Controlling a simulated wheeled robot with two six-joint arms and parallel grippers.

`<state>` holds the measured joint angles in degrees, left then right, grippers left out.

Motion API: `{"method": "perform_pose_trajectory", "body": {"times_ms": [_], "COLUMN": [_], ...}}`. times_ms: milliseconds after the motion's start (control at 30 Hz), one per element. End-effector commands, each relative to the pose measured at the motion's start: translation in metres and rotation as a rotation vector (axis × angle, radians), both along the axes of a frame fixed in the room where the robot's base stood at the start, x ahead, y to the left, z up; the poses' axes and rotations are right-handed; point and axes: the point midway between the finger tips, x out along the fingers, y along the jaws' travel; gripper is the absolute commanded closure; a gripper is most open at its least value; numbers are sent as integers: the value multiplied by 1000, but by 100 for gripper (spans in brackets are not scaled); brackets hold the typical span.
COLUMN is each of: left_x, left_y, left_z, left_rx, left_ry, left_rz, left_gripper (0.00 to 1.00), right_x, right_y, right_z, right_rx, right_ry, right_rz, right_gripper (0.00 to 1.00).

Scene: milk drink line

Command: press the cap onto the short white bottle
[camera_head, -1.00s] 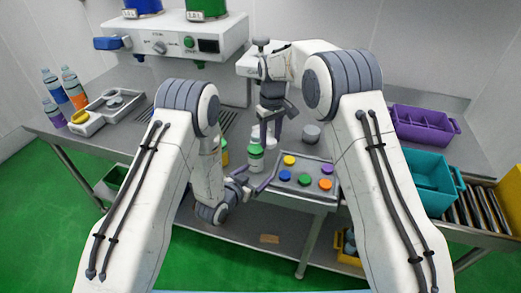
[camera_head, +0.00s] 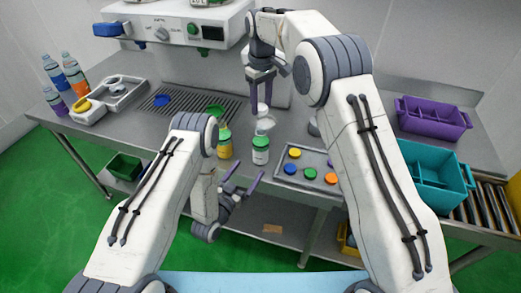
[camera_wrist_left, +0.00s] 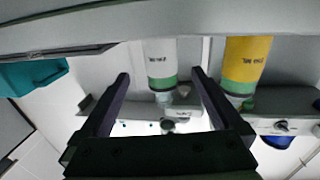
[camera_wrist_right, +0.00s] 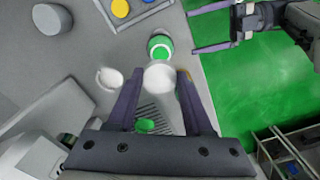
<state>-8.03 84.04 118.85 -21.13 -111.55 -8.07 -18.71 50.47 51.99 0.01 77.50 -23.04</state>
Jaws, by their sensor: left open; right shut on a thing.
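The short white bottle (camera_head: 260,151) stands upright near the table's front edge, with green at its top; I cannot tell whether that is a cap. It also shows in the left wrist view (camera_wrist_left: 161,60) and the right wrist view (camera_wrist_right: 160,46). My left gripper (camera_head: 243,177) is open, in front of the bottle and lower, apart from it. My right gripper (camera_head: 262,100) is raised behind the bottle, shut on a white round piece (camera_wrist_right: 160,77). Another white piece (camera_wrist_right: 110,78) lies beyond. The cap tray (camera_head: 312,158) holds yellow (camera_head: 294,153), blue, green and orange caps.
A yellow bottle (camera_head: 224,143) with a green top stands just left of the white one. A dispenser (camera_head: 180,30) with a grille stands behind. A purple bin (camera_head: 432,120) and a teal bin (camera_head: 435,175) are at the right. Several bottles stand at the far left.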

Motion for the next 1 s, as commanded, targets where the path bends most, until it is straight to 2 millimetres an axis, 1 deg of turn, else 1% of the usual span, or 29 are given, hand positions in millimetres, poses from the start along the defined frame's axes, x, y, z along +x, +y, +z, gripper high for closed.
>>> {"method": "perform_pose_trajectory", "body": {"times_ms": [300,500,700,1000], "left_x": [53,81,95,97], "left_y": [-26,-40,-47,-47], "left_z": [2,1,0,0], "left_rx": [-1,0,0,0], "left_ry": [-5,-2,0,1], "left_rz": [1,3,4,5], "left_gripper": [0,0,0,0], "right_x": [0,0,0,0], "right_y": [2,3,3,3], "right_z": [0,0,0,0], "right_rx": [0,0,0,0], "right_ry": [0,0,0,0], "right_rz": [2,3,3,3], "right_gripper": [100,100,100,100]}}
